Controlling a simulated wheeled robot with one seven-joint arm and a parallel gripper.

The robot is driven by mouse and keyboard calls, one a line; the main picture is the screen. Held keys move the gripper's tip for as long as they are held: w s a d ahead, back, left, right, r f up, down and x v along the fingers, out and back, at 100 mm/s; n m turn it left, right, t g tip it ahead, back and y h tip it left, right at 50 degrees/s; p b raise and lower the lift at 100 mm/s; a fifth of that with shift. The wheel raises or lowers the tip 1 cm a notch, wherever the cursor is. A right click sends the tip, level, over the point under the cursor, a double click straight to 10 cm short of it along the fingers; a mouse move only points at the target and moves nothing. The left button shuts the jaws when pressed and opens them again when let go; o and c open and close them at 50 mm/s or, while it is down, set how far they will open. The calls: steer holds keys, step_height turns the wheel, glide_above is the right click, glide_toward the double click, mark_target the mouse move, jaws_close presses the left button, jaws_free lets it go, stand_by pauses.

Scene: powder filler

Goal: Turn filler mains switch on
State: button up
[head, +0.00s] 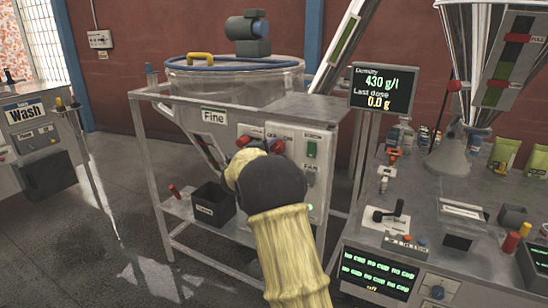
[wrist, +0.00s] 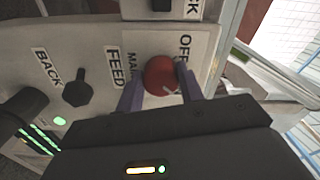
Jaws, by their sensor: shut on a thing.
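The mains switch is a round red knob (wrist: 160,76) on a pale panel in the wrist view. A pale mark on the knob points to its lower right in the picture. The word OFF (wrist: 184,46) stands just above it, and a partly hidden label starting MA lies to its left. My gripper (wrist: 160,88) has its two purple fingers on either side of the knob, shut on it. In the head view my forearm hides most of the gripper and part of the filler's control panel (head: 313,178); a red part (head: 277,146) shows beside the arm.
A black knob (wrist: 77,93) sits between the BACK and FEED labels. The filler hopper (head: 235,85), marked Fine, stands above a metal frame. A black bin (head: 212,205) sits on its lower shelf. A dosing bench (head: 440,230) with a display stands close on the right.

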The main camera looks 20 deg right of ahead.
steer(key=shift+r, duration=0.2)
stand_by(0.3)
steer(key=o, duration=1)
steer(key=shift+w+f, duration=0.1)
steer(key=shift+a, duration=0.1)
steer(key=v, duration=1.7)
steer(key=shift+s, duration=0.3)
steer(key=shift+w+f, duration=0.1)
